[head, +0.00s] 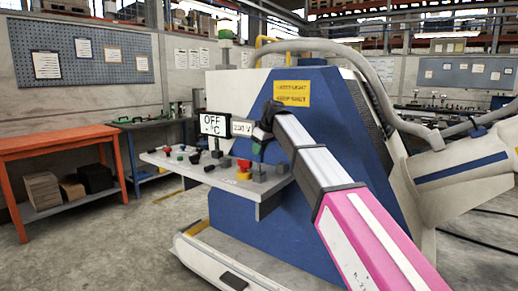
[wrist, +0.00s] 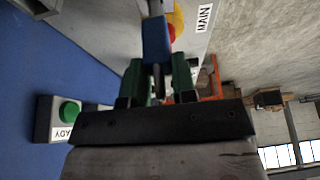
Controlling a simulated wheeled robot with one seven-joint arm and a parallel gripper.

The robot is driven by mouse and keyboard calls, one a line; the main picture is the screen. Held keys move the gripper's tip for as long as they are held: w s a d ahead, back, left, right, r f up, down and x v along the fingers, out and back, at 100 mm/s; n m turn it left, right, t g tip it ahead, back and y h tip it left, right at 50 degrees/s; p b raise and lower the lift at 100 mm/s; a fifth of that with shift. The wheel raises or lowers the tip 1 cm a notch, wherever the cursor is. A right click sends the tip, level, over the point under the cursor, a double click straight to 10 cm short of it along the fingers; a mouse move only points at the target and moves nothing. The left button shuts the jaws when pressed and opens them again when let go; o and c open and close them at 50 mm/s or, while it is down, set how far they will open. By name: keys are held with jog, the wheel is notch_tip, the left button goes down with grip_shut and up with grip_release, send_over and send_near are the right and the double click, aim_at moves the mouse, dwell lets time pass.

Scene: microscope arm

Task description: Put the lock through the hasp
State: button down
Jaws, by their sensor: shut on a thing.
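My gripper (wrist: 160,85) shows in the wrist view with its two dark green fingers closed around a blue block with grey metal ends, which looks like the lock (wrist: 155,40). The lock sticks out past the fingertips toward a grey panel surface, in front of a red and yellow button. In the head view my gripper (head: 258,147) is over the right part of the control panel, and the lock is too small to make out there. I cannot pick out the hasp in either view; the gripper and lock may cover it.
The control panel (head: 160,157) carries several knobs and a red and yellow stop button (head: 244,167). A "MAIN" label (wrist: 205,14) and a green button box (wrist: 68,115) lie near my gripper. The blue machine wall (head: 312,150) stands close behind. An orange bench (head: 55,142) is at left.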

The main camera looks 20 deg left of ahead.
aim_at(259, 158)
jog(key=shift+f, duration=1.95)
jog(key=c, duration=0.8)
grip_release()
jog(key=shift+c, duration=0.2)
jog(key=v, duration=1)
jog(key=shift+d+r, duration=0.15)
jog(key=shift+r, duration=0.2)
jog(key=shift+f, duration=0.1)
jog(key=w+d+f+m+h, duration=0.1)
jog(key=d+f+m, duration=0.3)
jog(key=d+f, duration=1.05)
jog(key=w+d+f+m+h, duration=0.1)
jog(key=d+f+m, duration=0.3)
jog(key=d+f, duration=1)
jog(key=s+d+f+m+h, duration=0.1)
jog(key=s+d+f+m, duration=0.2)
jog(key=s+d+f, duration=0.5)
jog(key=s+d+f+m+g+h, duration=0.1)
jog(key=s+d+f+m, duration=0.2)
jog(key=s+d+f, duration=0.5)
jog(key=d+f, duration=0.4)
jog(key=f, duration=0.4)
jog(key=shift+d+f+m, duration=0.2)
jog(key=shift+d+m, duration=0.05)
jog(key=shift+m, duration=0.15)
